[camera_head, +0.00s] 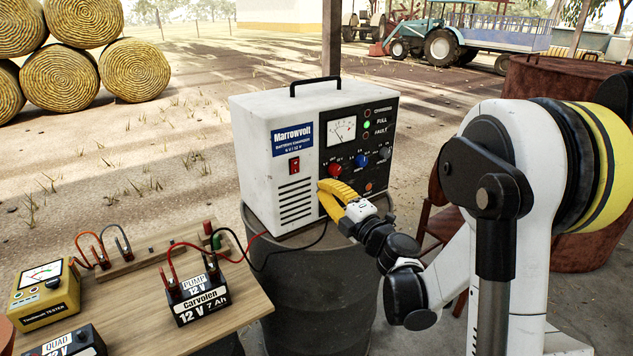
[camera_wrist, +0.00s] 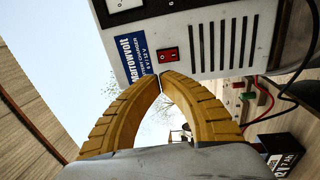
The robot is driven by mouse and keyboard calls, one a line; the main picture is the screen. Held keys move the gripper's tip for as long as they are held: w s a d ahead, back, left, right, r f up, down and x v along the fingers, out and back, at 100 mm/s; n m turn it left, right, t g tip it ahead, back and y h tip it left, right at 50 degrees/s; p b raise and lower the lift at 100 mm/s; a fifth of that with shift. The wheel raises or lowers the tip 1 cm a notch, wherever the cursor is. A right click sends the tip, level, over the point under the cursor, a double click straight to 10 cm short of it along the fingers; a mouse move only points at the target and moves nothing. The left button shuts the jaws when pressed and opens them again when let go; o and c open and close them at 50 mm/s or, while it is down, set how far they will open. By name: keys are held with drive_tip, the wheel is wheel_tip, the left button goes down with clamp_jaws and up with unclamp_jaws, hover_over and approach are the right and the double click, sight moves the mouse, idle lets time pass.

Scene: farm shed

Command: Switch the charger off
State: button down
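The white Marrowvolt battery charger (camera_head: 263,135) stands upright on a dark drum, its green lamp (camera_head: 366,125) lit beside FULL. A red rocker switch (camera_head: 294,166) is on its front, below the blue label; it also shows in the wrist view (camera_wrist: 168,55), just beyond my fingertips. Which way the rocker is set I cannot tell. My gripper (camera_head: 324,189) has yellow fingers and is in front of the charger, right of and lower than the switch in the head view. In the wrist view my gripper (camera_wrist: 161,77) has its fingertips together with nothing between them. Contact with the switch is not evident.
Red, blue and grey knobs (camera_head: 361,160) are on the charger's panel. Red and black leads run to the PUMP 12 V battery (camera_head: 199,297) on the wooden table (camera_head: 140,269). A yellow tester (camera_head: 44,294) stands at left. The drum (camera_head: 317,290) is below my gripper.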

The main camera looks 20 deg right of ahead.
sight(295, 161)
drive_tip(key=b+x, duration=0.2)
drive_tip(key=x, duration=0.9)
drive_tip(key=shift+w+b, duration=0.1)
drive_tip(key=shift+b, duration=0.3)
drive_tip(key=shift+w+a+r, duration=0.1)
drive_tip(key=shift+w+a, duration=0.05)
drive_tip(key=shift+w, duration=0.45)
drive_tip(key=shift+w+a+r, duration=0.1)
drive_tip(key=shift+w+r, duration=0.05)
drive_tip(key=shift+w, duration=0.2)
